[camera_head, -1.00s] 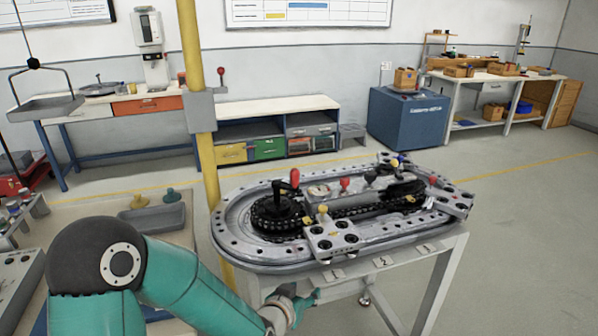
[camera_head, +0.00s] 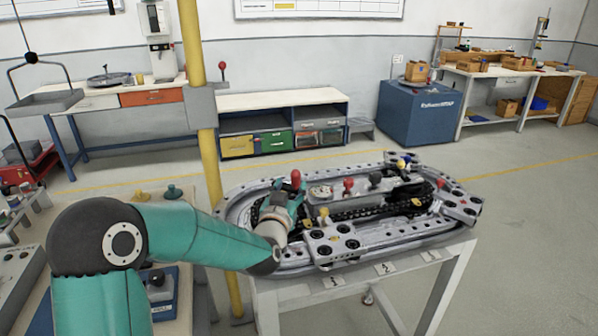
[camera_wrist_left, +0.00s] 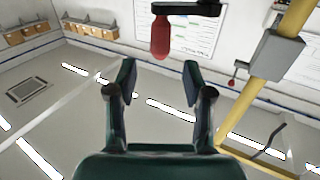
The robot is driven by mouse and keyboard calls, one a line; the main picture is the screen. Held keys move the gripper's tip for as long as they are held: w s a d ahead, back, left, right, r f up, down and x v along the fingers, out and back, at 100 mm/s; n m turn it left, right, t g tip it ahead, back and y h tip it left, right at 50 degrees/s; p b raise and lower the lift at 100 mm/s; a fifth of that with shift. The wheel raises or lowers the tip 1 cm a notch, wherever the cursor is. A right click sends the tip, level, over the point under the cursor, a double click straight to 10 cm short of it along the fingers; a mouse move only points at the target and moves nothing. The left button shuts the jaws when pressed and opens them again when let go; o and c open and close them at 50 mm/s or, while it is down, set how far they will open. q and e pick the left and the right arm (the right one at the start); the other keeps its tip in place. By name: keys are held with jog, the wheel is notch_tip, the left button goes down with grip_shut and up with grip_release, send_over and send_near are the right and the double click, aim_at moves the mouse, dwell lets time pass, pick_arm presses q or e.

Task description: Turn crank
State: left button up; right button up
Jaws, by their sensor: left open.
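The crank's red handle (camera_head: 295,178) stands upright at the left end of the ring track (camera_head: 232,215) on the light table. My left gripper (camera_head: 288,208) is beside the crank, just below the handle in the head view, and its arm covers part of the crank's base. In the left wrist view the red handle (camera_wrist_left: 160,38) hangs from the black crank arm (camera_wrist_left: 190,8) at the top of the picture. The two fingers of the left gripper (camera_wrist_left: 158,80) are spread apart with nothing between them, and the handle lies beyond their tips. My right gripper is not in view.
A yellow pole (camera_head: 200,90) with a grey box rises behind the track's left end. Other red, dark and yellow knobs, such as a red knob (camera_head: 348,184), stand mid-track. A blue cabinet (camera_head: 420,112) and benches stand by the wall. The floor to the right is clear.

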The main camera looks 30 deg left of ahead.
aim_at(295, 177)
pick_arm(q)
jog(key=p+x, duration=0.1)
jog(key=x, duration=0.5)
jog(key=shift+w+a, duration=0.15)
jog(key=shift+w, duration=0.2)
grip_shut()
jog(key=shift+d+f, duration=0.1)
jog(key=shift+d, duration=0.15)
jog(key=shift+a, duration=0.2)
